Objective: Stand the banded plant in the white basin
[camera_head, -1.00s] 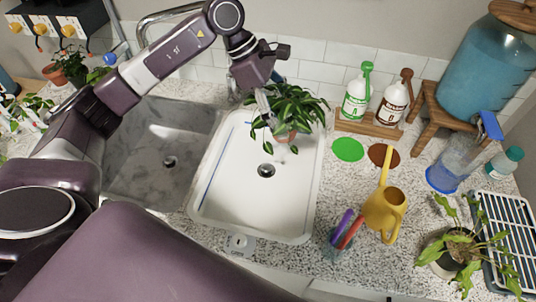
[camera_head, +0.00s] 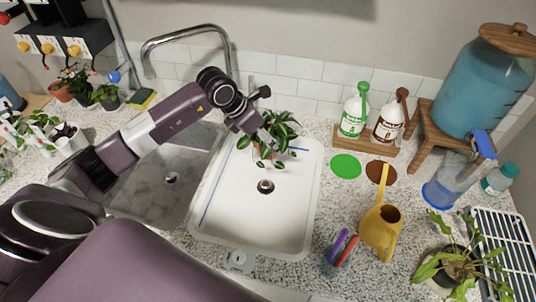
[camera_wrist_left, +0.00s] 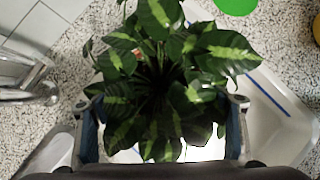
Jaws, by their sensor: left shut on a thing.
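The banded plant (camera_head: 284,131) has dark green leaves with pale green bands and a small terracotta-coloured pot, mostly hidden. My left gripper (camera_head: 268,143) is shut on it, and the plant looks upright. In the head view it appears over the back part of the white basin (camera_head: 235,210), behind the drain. I cannot tell whether the pot touches the basin floor. In the left wrist view the banded plant (camera_wrist_left: 165,85) fills the space between the fingers, and its leaves hide the pot. The white basin (camera_wrist_left: 285,125) shows at the right there. My right gripper is not in view.
A grey sink (camera_head: 150,205) and tap (camera_head: 185,35) lie left of the basin. Green and brown bottles (camera_head: 353,117) stand behind round coasters (camera_head: 346,166) at the right. A yellow watering can (camera_head: 380,228) and a pen cup (camera_head: 340,258) stand right of the basin.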

